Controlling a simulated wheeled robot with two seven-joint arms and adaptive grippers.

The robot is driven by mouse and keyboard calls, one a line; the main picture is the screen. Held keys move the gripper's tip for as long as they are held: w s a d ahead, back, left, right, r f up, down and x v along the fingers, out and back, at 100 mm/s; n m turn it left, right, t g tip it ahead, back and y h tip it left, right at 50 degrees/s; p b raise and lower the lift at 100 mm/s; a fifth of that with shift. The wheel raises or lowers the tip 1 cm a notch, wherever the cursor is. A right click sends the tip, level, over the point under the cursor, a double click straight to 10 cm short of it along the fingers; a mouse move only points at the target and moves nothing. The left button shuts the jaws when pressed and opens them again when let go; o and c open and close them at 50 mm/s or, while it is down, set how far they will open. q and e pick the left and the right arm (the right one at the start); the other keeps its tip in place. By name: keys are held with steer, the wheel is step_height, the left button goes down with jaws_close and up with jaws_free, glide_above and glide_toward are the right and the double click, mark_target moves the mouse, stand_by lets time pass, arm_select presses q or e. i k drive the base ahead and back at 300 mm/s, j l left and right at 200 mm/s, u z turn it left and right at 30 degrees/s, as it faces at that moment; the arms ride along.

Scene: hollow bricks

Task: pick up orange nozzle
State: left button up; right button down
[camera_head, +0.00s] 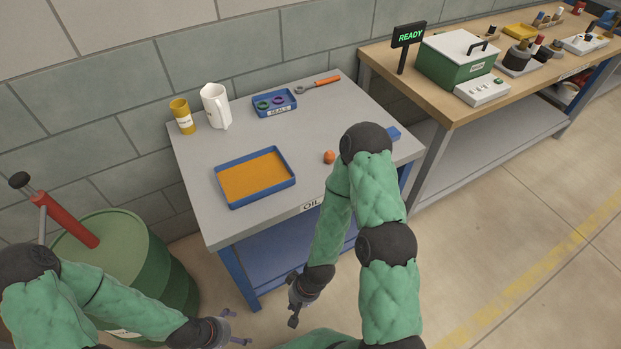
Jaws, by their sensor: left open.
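A small orange object (329,157), which looks like the orange nozzle, sits on the grey table (205,165) towards its right front side. It is close to my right arm's elbow in the picture. My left gripper (237,328) is open and empty, low in front of the table, beside the green drum. My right gripper (291,300) is also low in front of the table, below its top; its fingers look apart and nothing shows between them. Neither gripper is near the orange object.
A blue-rimmed tray with an orange bottom (290,182) lies left of the orange object. A blue seals tray (274,103), white jug (215,106), yellow can (182,116) and orange-handled tool (318,86) stand behind. A green drum (135,255) is left. A wooden bench (400,72) stands right.

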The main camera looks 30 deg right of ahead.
mark_target(329, 157)
steer(key=z, duration=1.05)
steer(key=i+l, duration=0.15)
steer(key=l, duration=0.15)
steer(key=i+l+u, duration=0.15)
steer(key=l, duration=0.2)
steer(key=i+l, duration=0.1)
steer(key=l, duration=0.2)
steer(key=i+l+u, duration=0.1)
steer(key=l, duration=0.25)
